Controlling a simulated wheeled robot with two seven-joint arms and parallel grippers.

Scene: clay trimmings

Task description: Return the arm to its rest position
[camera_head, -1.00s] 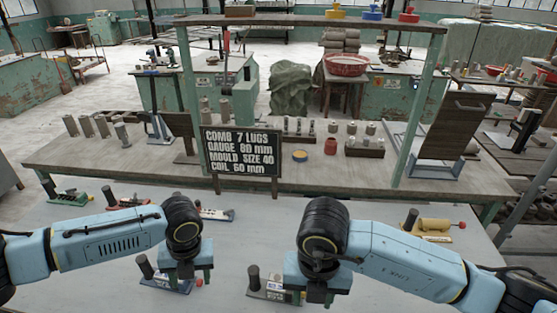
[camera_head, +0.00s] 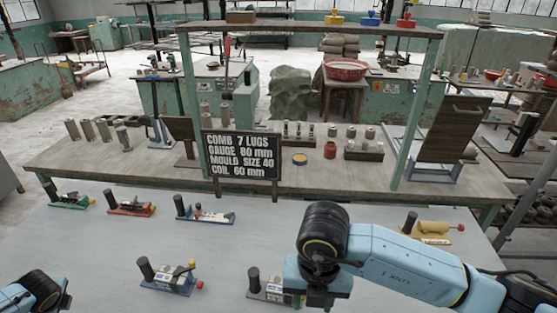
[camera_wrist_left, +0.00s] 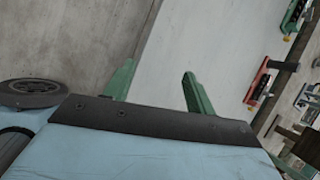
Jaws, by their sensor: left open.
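My left arm shows only at the lower left corner of the head view, and its fingers are out of that view. In the left wrist view my left gripper (camera_wrist_left: 157,88) is open, its two green fingers apart with nothing between them. My right gripper (camera_head: 315,298) is low in the head view, at the right of centre, over the front table beside a grey-based fixture (camera_head: 270,287). Its fingertips are cut off by the frame's lower edge, so its opening is unclear.
The pale front table (camera_head: 90,250) holds green (camera_head: 70,201), red (camera_head: 131,208) and blue-based (camera_head: 207,214) fixtures, another blue-based fixture (camera_head: 170,280) and a yellow one (camera_head: 432,230). A dark sign (camera_head: 242,155) stands behind. The table's left front is clear.

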